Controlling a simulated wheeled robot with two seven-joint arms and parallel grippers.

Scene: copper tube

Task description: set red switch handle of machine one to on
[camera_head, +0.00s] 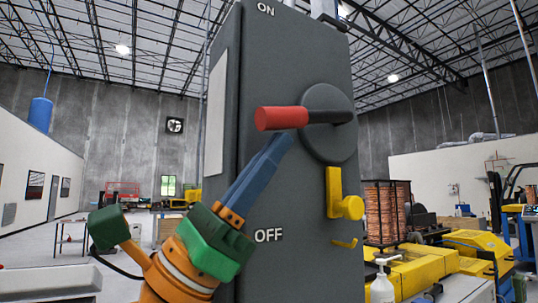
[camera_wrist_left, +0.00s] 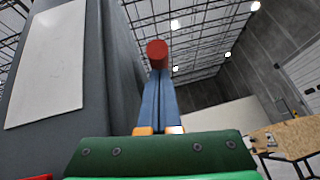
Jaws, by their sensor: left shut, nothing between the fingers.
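The switch handle (camera_head: 283,118) has a red grip and a black shaft on a round dark disc (camera_head: 335,140) on the grey machine box (camera_head: 295,190). It lies about level, pointing left, between the ON label (camera_head: 266,9) above and the OFF label (camera_head: 268,235) below. My left gripper (camera_head: 284,140) has blue fingers, shut and empty, with the tips just below the red grip. I cannot tell whether they touch it. In the left wrist view the red grip's round end (camera_wrist_left: 157,50) shows just beyond the fingertips (camera_wrist_left: 160,74). My right gripper is not in view.
A yellow latch (camera_head: 342,196) sticks out of the box below the disc. A white bottle (camera_head: 382,284) and yellow machinery (camera_head: 425,265) stand to the right. A pale panel (camera_wrist_left: 47,62) is on the box's side. Open floor lies behind my left arm.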

